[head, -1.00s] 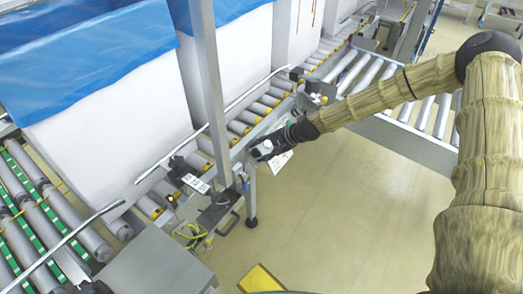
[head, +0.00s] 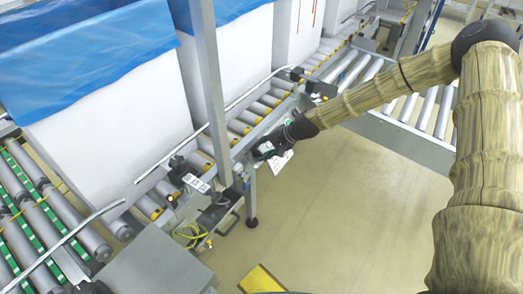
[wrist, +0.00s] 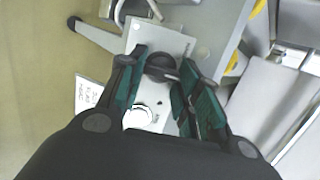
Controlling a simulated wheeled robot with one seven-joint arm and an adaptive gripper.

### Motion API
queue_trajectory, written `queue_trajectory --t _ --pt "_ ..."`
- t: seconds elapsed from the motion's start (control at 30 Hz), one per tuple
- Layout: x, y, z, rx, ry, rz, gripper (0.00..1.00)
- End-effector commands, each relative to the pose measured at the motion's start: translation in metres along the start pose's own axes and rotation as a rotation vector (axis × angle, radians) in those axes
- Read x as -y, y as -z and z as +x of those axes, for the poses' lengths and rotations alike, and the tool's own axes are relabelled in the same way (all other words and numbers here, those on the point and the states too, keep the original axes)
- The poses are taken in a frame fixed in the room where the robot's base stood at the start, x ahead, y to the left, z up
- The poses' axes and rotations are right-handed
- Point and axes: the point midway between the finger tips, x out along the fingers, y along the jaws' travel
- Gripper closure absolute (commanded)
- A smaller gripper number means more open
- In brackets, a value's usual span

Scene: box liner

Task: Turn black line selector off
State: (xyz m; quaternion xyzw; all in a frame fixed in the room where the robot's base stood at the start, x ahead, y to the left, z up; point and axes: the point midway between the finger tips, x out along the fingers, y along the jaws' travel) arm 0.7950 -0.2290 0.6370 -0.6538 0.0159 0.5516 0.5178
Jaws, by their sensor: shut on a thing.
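The black line selector (wrist: 161,67) is a round black knob on a pale panel plate (wrist: 172,38) in the wrist view. My gripper (wrist: 158,76) has its two green-padded fingers on either side of the knob and is shut on it. A handle on the knob points to the right. In the head view, my gripper (head: 264,151) is at the small control panel beside the conveyor, and the knob is hidden there.
A grey upright post (head: 210,90) stands just left of my gripper. The roller conveyor (head: 262,105) runs behind. Open floor (head: 340,220) lies to the right.

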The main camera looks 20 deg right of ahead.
Motion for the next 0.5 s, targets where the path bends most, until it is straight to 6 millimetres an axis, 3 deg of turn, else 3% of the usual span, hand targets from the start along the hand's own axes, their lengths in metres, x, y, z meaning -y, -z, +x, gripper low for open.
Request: queue_trajectory --t 0.1,0.13,0.17,0.5 --pt "0.004 0.0021 -0.0014 -0.005 0.005 -0.001 0.9" --pt "0.004 0.0021 -0.0014 -0.005 0.005 -0.001 0.64" --pt "0.0041 0.0021 -0.0015 -0.005 0.005 -0.001 0.59" --pt "0.0021 0.0011 -0.0012 -0.002 0.003 0.001 0.57"
